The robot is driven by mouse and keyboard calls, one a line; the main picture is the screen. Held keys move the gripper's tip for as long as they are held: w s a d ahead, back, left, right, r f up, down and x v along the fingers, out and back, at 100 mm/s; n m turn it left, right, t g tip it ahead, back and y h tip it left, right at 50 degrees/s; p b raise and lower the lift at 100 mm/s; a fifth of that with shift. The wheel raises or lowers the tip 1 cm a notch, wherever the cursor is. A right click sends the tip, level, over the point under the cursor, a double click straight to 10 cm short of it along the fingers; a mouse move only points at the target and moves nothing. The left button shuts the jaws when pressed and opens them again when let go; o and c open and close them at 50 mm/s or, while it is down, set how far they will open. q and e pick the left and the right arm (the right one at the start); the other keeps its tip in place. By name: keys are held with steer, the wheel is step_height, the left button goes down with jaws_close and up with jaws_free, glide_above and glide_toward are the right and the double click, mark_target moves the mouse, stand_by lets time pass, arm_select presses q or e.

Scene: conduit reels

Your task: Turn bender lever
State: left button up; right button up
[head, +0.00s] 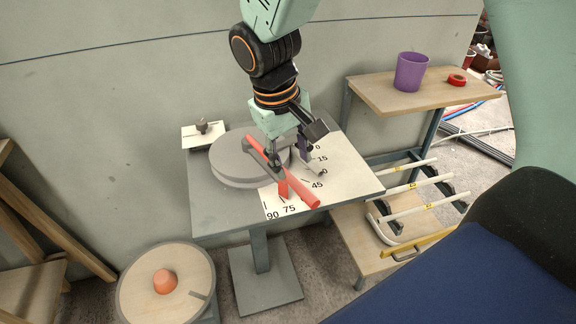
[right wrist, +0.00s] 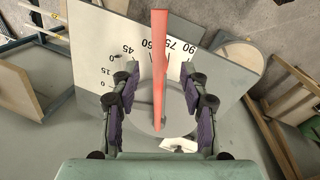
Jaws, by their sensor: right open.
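The bender stands on a grey pedestal table (head: 215,215), with a round grey disc (head: 228,165) and a white angle plate (head: 335,180) marked with degrees. Its red lever (head: 303,192) reaches across the disc and over the plate. In the right wrist view the lever (right wrist: 159,50) lies over the scale near the 60 and 75 marks. My right gripper (head: 290,160) is open above the disc. Its purple-padded fingers (right wrist: 160,88) stand on either side of the lever, with visible gaps on both sides. My left gripper is not in view.
At the right, a wooden-topped table (head: 385,93) holds a purple cup (head: 411,72) and a red tape roll (head: 457,80). Below it a rack holds white tubes (head: 415,205). A round reel (head: 135,290) with an orange cone (head: 164,281) stands at the lower left. A wall closes the back.

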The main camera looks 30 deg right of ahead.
mark_target(298, 185)
steer(key=f+b, duration=0.1)
steer(key=f, duration=0.1)
steer(key=d+f+b, duration=0.1)
steer(key=f, duration=0.2)
steer(key=f+b, duration=0.1)
steer(key=f, duration=0.1)
steer(key=shift+d+f, duration=0.15)
steer(key=shift+d, duration=0.25)
steer(key=shift+a, duration=0.1)
jaws_close()
stand_by(0.4)
